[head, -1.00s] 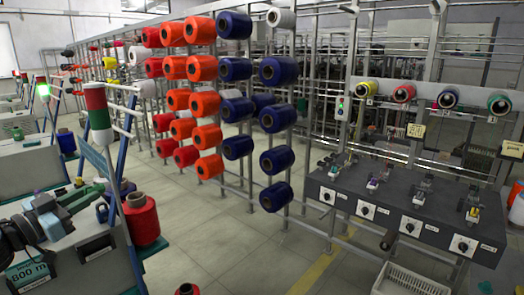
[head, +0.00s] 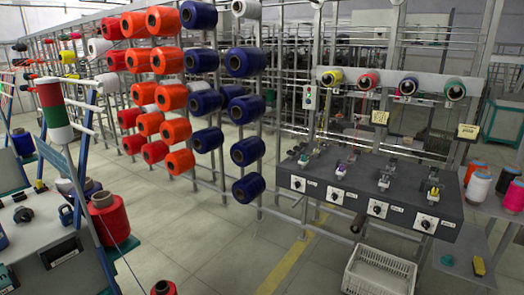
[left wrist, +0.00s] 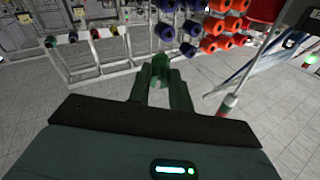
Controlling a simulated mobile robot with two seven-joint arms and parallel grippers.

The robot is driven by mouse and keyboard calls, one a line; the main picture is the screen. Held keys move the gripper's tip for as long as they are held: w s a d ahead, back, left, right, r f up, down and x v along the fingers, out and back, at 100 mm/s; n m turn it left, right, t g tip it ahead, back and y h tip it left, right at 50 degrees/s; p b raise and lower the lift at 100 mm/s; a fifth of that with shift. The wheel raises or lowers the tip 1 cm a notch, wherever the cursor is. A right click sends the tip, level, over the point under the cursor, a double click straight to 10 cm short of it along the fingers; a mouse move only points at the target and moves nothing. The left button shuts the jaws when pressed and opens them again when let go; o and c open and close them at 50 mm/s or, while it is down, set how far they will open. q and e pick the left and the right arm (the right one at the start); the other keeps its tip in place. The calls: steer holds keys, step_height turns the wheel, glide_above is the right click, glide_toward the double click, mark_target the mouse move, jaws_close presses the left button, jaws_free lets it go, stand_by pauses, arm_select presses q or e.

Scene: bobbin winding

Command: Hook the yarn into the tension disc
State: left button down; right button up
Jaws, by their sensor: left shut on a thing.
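The tension devices stand in a row on a dark grey sloping panel (head: 365,195) in the head view, one (head: 340,170) near the middle and another (head: 433,193) to the right. Yellow (head: 332,78), red (head: 368,81), blue (head: 408,86) and green (head: 455,90) yarn packages sit on a rail above. Thin yarn runs down from the rail, hard to follow. My left gripper (left wrist: 159,72) shows only in the left wrist view, shut on a small green thing (left wrist: 160,66). I cannot tell whether that is yarn. My right gripper is out of view.
A creel with orange (head: 168,60) and navy (head: 242,62) cones stands left of the panel. A white basket (head: 380,270) is on the floor in front. A side table with several cones (head: 480,187) is at the right.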

arm_select(q)
steer(key=shift+s+d+r+n+y, duration=0.15)
steer(key=shift+s+d+r+y, duration=0.15)
steer(key=shift+d, duration=0.2)
steer(key=shift+s+d+r+n+y, duration=0.25)
steer(key=shift+d+y, duration=0.1)
steer(key=shift+d, duration=0.15)
steer(key=shift+s+d+r+n+y, duration=0.1)
steer(key=shift+s+d+r+y, duration=0.2)
steer(key=shift+d, duration=0.2)
steer(key=shift+a+f, duration=0.1)
steer(key=shift+a, duration=0.05)
